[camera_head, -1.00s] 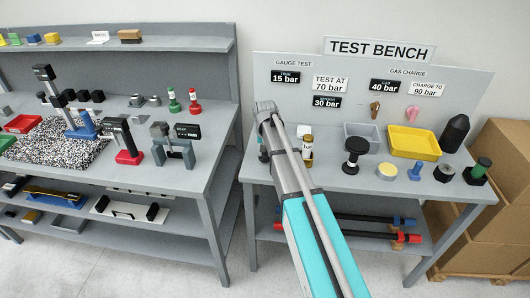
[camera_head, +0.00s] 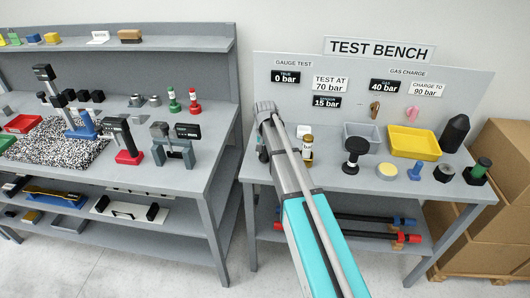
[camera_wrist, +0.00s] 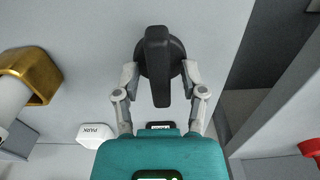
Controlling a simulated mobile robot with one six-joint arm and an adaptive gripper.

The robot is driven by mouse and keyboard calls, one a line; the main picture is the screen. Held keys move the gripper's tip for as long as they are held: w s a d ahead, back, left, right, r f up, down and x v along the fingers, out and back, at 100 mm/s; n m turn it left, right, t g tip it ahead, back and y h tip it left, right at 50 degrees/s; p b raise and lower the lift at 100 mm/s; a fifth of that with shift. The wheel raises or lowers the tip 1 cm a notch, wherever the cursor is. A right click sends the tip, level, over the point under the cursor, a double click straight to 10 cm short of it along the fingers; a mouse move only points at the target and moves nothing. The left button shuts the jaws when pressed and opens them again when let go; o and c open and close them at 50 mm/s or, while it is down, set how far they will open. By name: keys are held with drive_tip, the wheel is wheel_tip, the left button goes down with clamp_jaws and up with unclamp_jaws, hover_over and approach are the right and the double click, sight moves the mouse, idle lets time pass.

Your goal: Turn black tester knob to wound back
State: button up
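The black tester knob (camera_wrist: 158,45) is in the upper middle of the wrist view, a round disc with a raised bar across it. The bar points up and down in the picture. My gripper (camera_wrist: 159,75) has one fingertip at each side of the disc, and both appear to touch its edge. In the head view my own arm hides the knob and the gripper. The gauge test displays on the test bench read 0 bar on the upper one (camera_head: 286,77) and 15 bar on the lower one (camera_head: 326,102).
A brass hex fitting (camera_wrist: 30,70) and a white PARK marker (camera_wrist: 97,133) lie left of the gripper in the wrist view. A dark gap is at right, with a red part (camera_wrist: 312,148). The bench holds a yellow tray (camera_head: 413,143) and a black-topped post (camera_head: 355,150).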

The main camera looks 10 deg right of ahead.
sight(265, 151)
drive_tip(key=shift+n, duration=0.4)
drive_tip(key=n, duration=2.7)
wheel_tip(265, 151, up, 14)
drive_tip(key=p, duration=1.4)
drive_tip(key=s+f+m+b, duration=0.2)
drive_tip(key=s+m, duration=0.9)
drive_tip(key=s, duration=0.1)
drive_tip(key=s+d+f+m+b, duration=0.1)
drive_tip(key=s+m, duration=1.1)
drive_tip(key=s, duration=0.1)
drive_tip(key=shift+d+f+b, duration=0.15)
drive_tip(key=shift+f+b, duration=0.2)
drive_tip(key=shift+b, duration=0.05)
idle(1.2)
